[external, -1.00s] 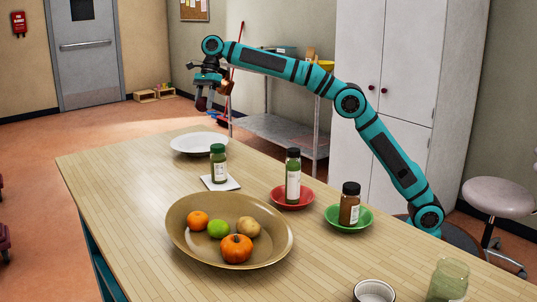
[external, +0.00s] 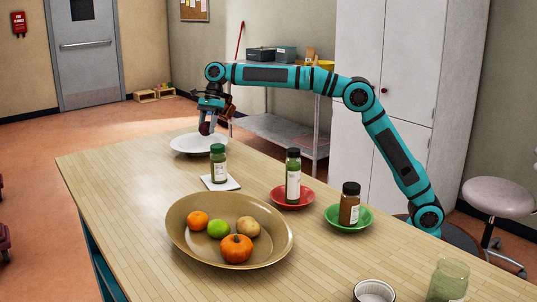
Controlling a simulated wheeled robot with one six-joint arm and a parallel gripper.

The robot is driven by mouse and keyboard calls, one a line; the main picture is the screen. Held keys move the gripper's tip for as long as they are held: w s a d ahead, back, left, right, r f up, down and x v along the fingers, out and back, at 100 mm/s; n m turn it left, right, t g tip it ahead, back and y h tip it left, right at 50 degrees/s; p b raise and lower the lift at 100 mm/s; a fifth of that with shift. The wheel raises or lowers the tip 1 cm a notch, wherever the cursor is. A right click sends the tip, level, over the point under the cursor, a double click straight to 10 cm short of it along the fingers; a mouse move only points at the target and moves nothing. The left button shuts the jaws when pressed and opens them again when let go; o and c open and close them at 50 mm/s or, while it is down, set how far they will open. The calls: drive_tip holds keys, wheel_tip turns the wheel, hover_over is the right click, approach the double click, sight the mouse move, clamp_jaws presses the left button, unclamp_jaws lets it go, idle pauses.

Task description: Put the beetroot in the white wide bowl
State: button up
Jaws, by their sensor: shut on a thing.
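The beetroot (external: 205,128) is a small dark red round thing at the tip of my gripper (external: 207,122). My gripper points down and is shut on it. The white wide bowl (external: 185,146) stands at the far end of the wooden table. The beetroot is over the right part of the bowl, close above it; I cannot tell whether it touches the bowl. The bowl looks empty, though my gripper and the beetroot cover a little of its far rim.
A green-lidded jar (external: 218,165) stands on a white square coaster (external: 233,184) just in front of the bowl. A wide tan bowl (external: 184,238) holds fruit and vegetables. Jars stand on a red plate (external: 279,201) and a green plate (external: 348,225). The table's left side is clear.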

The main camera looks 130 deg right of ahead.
drive_tip(key=shift+f, duration=2.2)
drive_tip(key=shift+f, duration=0.15)
drive_tip(key=o, duration=0.7)
drive_tip(key=v, duration=1.2)
